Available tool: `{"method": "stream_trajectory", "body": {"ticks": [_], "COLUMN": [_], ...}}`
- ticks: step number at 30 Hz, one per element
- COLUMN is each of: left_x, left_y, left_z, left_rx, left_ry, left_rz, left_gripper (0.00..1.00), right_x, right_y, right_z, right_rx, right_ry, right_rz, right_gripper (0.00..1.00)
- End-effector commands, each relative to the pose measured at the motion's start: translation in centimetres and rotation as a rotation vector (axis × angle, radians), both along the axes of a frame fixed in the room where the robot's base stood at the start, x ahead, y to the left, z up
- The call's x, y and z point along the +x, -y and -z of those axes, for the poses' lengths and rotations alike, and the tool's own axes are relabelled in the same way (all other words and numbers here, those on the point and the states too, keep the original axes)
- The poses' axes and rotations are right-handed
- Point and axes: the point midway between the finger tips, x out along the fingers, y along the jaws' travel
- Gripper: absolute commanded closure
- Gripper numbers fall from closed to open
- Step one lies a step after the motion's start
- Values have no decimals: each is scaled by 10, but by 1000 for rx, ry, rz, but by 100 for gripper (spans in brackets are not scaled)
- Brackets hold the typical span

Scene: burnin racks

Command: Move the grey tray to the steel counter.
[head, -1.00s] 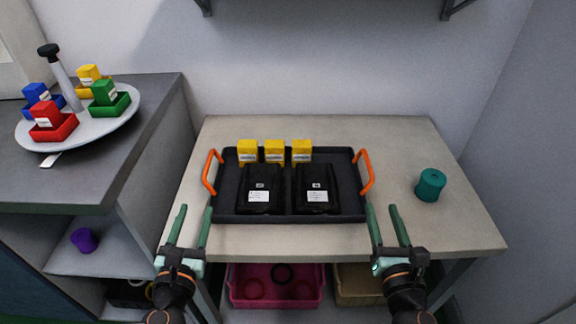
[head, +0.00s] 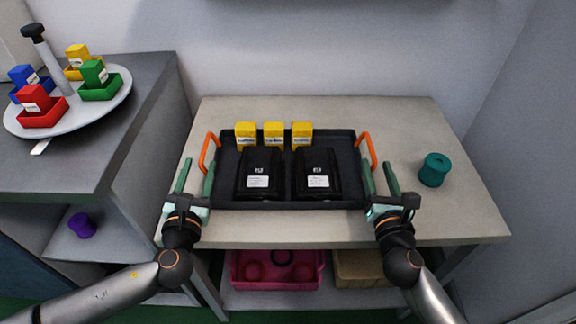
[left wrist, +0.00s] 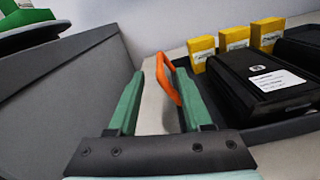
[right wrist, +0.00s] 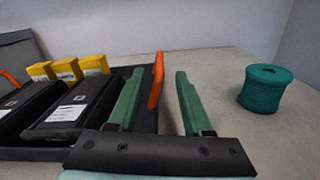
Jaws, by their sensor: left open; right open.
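The dark grey tray (head: 290,203) lies flat on the pale table. It has an orange handle on its left (head: 208,151) and right (head: 367,149) sides. It holds two black boxes with white labels (head: 258,172) and three yellow blocks (head: 273,135). My left gripper (head: 196,168) is open beside the tray's left side, and the left handle shows just beyond its fingers in the left wrist view (left wrist: 166,78). My right gripper (head: 376,168) is open at the tray's right side, and the right handle shows beyond and between its fingers in the right wrist view (right wrist: 156,82).
A darker grey counter (head: 150,105) at the left bears a round stand (head: 73,113) with coloured blocks in trays. A teal spool (head: 434,169) stands right of the tray. A pink bin (head: 277,270) is on the shelf below. Free tabletop lies at the right.

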Motion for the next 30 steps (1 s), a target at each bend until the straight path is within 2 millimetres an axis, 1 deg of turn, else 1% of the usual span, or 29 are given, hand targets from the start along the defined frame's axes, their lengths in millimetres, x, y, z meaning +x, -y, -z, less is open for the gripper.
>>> {"method": "stream_trajectory", "body": {"ticks": [1, 6, 12, 18, 26, 28, 30], "left_x": [11, 40, 65, 75, 75, 75, 75], "left_y": [0, 0, 0, 0, 0, 0, 0], "left_z": [-1, 0, 0, 0, 0, 0, 0], "left_rx": [0, 0, 0, -1, -1, -1, -1], "left_ry": [2, 1, 0, -1, -1, -1, -1], "left_rz": [-2, -1, -1, 0, 0, 0, 0], "left_gripper": [50, 50, 50, 50, 50, 56, 64], "right_x": [11, 40, 65, 75, 75, 75, 75], "right_y": [0, -1, -1, -1, -1, -1, -1], "right_z": [-1, -1, 0, 0, 0, 0, 0], "right_rx": [0, 1, 0, 1, 1, 1, 1], "right_ry": [2, 2, 1, 0, -1, -1, 0], "right_rz": [0, 0, -1, -1, -1, -1, -1], "right_gripper": [50, 50, 50, 50, 50, 56, 64]}}
